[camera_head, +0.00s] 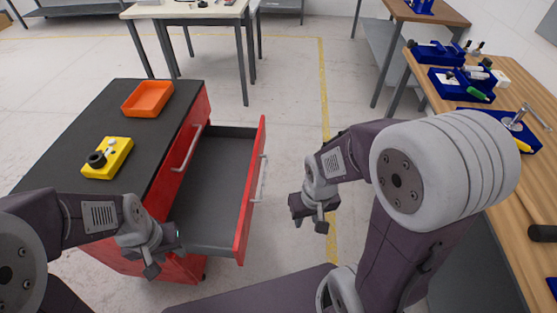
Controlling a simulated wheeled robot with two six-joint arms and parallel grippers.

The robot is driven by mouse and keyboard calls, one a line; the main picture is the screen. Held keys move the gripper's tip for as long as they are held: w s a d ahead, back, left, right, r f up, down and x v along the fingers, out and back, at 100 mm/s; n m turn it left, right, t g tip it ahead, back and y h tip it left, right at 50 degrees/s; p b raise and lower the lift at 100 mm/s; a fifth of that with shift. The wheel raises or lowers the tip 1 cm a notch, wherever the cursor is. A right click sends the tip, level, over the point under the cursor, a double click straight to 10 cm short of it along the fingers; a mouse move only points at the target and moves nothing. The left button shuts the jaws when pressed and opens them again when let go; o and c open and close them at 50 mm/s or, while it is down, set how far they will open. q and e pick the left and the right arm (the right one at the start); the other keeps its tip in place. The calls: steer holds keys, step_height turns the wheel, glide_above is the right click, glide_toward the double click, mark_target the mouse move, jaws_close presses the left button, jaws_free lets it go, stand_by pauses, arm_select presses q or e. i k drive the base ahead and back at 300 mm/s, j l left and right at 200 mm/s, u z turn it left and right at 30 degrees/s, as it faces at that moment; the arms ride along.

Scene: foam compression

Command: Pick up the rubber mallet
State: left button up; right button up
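I cannot make out a rubber mallet for certain. A black cylindrical thing (542,233) lies on the wooden workbench at the right edge, cut off by the frame; it may be the mallet's head or a handle. My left gripper (152,269) hangs at the near end of the red cabinet, by the open drawer. My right gripper (319,226) hangs over the floor between the drawer and the workbench, well away from the black thing. Both grippers are small and seen from above, so their finger gaps are unclear. I see nothing held in either.
The red cabinet (75,135) has an open, seemingly empty drawer (212,200) jutting right. An orange tray (147,99) and a yellow block (107,158) sit on top. The wooden workbench (522,200) carries blue trays (462,84) with tools. Clear floor lies between them.

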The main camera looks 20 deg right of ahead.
mark_target(542, 232)
steer(key=l+z, duration=0.1)
steer(key=z, duration=2.65)
steer(key=i+j, duration=0.3)
steer(key=i, duration=0.2)
steer(key=i+j, duration=0.35)
steer(key=i, duration=0.15)
steer(key=i+j+u, duration=0.1)
steer(key=i+j, duration=0.2)
steer(key=i, duration=0.15)
